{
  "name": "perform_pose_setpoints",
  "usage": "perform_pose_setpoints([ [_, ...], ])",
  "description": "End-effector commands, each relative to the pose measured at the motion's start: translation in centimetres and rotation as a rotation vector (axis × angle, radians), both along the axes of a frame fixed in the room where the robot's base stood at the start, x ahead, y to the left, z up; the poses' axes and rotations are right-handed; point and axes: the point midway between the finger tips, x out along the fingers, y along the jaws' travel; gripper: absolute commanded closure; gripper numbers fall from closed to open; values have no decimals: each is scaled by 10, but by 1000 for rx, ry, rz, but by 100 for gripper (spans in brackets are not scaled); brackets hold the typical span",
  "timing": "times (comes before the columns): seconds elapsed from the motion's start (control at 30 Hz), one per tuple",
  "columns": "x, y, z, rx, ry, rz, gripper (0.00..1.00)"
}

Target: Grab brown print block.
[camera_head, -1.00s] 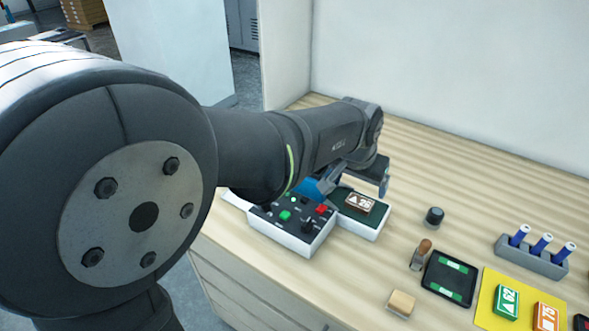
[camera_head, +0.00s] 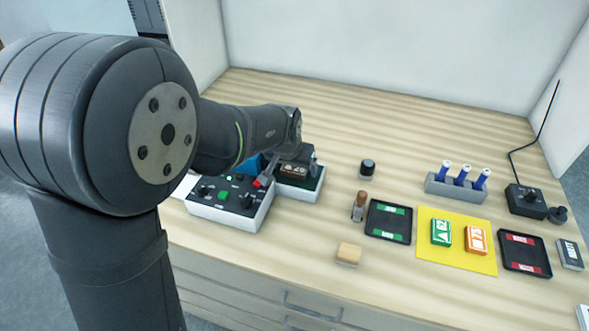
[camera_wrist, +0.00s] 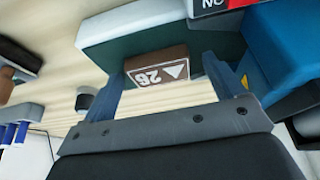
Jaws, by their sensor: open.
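The brown print block (camera_head: 293,171), with a white label showing a triangle and a number, sits on the dark green top of a white-sided pad (camera_head: 302,193). In the wrist view the block (camera_wrist: 145,62) lies ahead of and between the two fingers of my gripper (camera_wrist: 165,75). My gripper is open and comes down close over the pad in the head view, partly hiding the block. The finger on the left in the wrist view looks near the block's edge; there is a gap on the right. I cannot tell whether either touches.
A black knob (camera_head: 368,168), wooden-handled stamp (camera_head: 359,206), black tray (camera_head: 389,221) and yellow mat (camera_head: 457,257) with green and orange blocks lie rightward.

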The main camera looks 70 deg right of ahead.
Motion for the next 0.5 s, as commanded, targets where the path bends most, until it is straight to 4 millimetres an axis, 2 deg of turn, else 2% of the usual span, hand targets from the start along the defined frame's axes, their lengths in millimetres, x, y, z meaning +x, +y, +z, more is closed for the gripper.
perform_pose_setpoints([
  [0.07, 0, 0, 0, 0, 0, 0, 13],
  [0.1, 0, 0, 0, 0, 0, 0, 17],
  [0.33, 0, 0, 1, 0, 0, 0, 61],
  [0.5, 0, 0, 1, 0, 0, 0, 61],
])
